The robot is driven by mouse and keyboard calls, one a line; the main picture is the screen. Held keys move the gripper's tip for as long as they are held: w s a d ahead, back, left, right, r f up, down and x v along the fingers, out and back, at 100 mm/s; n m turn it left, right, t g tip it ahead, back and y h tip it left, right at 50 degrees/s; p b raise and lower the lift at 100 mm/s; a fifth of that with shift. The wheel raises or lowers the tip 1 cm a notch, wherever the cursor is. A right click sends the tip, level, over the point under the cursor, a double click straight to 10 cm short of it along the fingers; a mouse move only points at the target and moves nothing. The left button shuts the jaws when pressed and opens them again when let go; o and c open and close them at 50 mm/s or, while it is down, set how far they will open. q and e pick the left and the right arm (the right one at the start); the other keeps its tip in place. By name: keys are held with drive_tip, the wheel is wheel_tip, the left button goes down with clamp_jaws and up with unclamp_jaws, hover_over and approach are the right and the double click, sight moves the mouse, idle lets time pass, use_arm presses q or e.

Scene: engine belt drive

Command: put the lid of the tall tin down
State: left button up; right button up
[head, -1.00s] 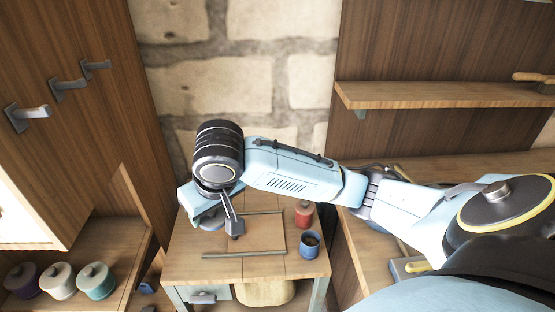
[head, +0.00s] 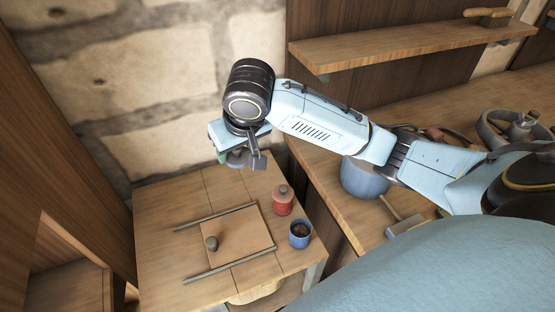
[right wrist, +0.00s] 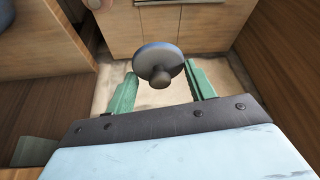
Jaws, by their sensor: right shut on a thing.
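My right gripper (head: 240,157) is shut on a round grey lid (right wrist: 158,60). In the right wrist view, the green fingers stand on either side of the lid, and its small knob points toward the camera. In the head view, the lid is partly hidden under my wrist, held in the air near the back edge of the small table. A blue open tin (head: 299,235) with dark contents stands at the table's right front. I cannot tell whether it is the tall tin. My left gripper is not in view.
A red lidded jar (head: 283,201) stands behind the blue tin. A blue pot (head: 364,179) sits on the counter to the right. The table's left part (head: 165,220) is clear.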

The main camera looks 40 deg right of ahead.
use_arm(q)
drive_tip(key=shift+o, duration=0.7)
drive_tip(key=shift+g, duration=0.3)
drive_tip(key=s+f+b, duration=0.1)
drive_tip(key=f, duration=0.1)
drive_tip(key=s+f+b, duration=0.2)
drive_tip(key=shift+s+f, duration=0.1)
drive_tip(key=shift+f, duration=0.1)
use_arm(e)
drive_tip(key=w+d+f+m, duration=0.2)
drive_tip(key=w+d+f, duration=0.4)
drive_tip(key=w+f, duration=0.15)
drive_tip(key=h+b, duration=0.1)
drive_tip(key=b, duration=0.2)
hover_over(264, 176)
wheel_tip(264, 176, down, 7)
wheel_tip(264, 176, down, 6)
drive_tip(key=shift+d+r+b, duration=0.1)
drive_tip(key=shift+b, duration=0.25)
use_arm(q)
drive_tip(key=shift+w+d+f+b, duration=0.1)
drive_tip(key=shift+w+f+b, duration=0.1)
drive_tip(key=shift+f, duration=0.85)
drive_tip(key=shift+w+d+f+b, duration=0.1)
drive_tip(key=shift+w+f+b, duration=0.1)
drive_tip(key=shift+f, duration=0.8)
use_arm(e)
drive_tip(key=shift+f, duration=2.25)
